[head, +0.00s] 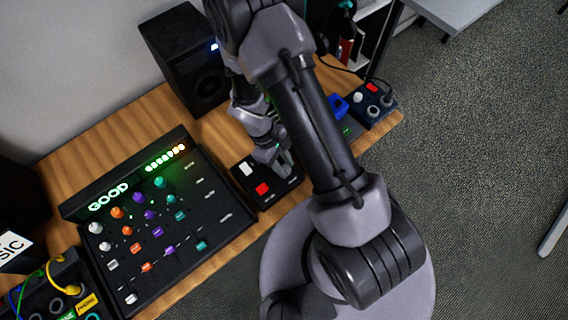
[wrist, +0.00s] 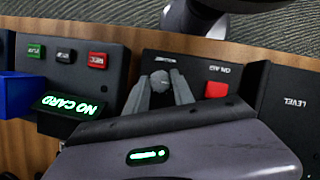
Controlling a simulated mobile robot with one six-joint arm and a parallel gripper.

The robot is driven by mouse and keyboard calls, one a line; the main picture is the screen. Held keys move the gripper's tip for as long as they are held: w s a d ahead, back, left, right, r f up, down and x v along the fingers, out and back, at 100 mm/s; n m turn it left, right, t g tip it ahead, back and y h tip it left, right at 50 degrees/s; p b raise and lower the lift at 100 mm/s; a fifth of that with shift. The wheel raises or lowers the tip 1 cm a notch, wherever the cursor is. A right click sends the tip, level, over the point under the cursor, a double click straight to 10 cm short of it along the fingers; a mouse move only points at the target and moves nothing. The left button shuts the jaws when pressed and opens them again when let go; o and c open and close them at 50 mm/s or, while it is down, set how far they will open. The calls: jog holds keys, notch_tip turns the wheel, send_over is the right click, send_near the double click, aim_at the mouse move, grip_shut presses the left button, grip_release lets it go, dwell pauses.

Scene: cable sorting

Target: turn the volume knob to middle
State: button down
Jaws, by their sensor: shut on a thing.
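The volume knob (wrist: 161,84), small and grey, stands on a black control box (wrist: 190,66). My gripper (wrist: 160,92) has its two grey fingers shut on either side of the knob in the wrist view. In the head view my gripper (head: 285,171) reaches down onto the right part of the same box (head: 272,202). There the fingers cover the knob, and its pointer cannot be made out in either view. A red button (wrist: 216,89) sits beside the gripper, apart from the fingers. It also shows in the head view (head: 262,189).
A mixer (head: 190,235) with several coloured knobs and a lit GOOD sign lies left of the box. A white button (head: 246,169) sits on the box. A recorder with a NO CARD display (wrist: 72,105) stands close by. A black speaker (head: 182,62) stands behind.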

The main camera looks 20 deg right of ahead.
jog(key=m+y, duration=0.1)
jog(key=m, duration=0.3)
jog(key=shift+w+d+g, duration=0.1)
jog(key=shift+g, duration=0.3)
jog(key=m+y, duration=0.2)
jog(key=m, duration=0.2)
jog(key=shift+d+m, duration=0.15)
jog(key=shift+m, duration=0.15)
jog(key=m+y+b, duration=0.1)
jog(key=m, duration=0.3)
jog(key=shift+d+y+b, duration=0.1)
jog(key=shift+y+b, duration=0.2)
jog(key=shift+y, duration=0.1)
jog(key=shift+d+m+t+y+b, duration=0.1)
jog(key=shift+m+t+y+b, duration=0.3)
jog(key=shift+m, duration=0.85)
jog(key=shift+m+t+y+b, duration=0.2)
jog(key=shift+m+b, duration=0.25)
jog(key=shift+m, duration=0.8)
jog(key=c, duration=1.1)
grip_release()
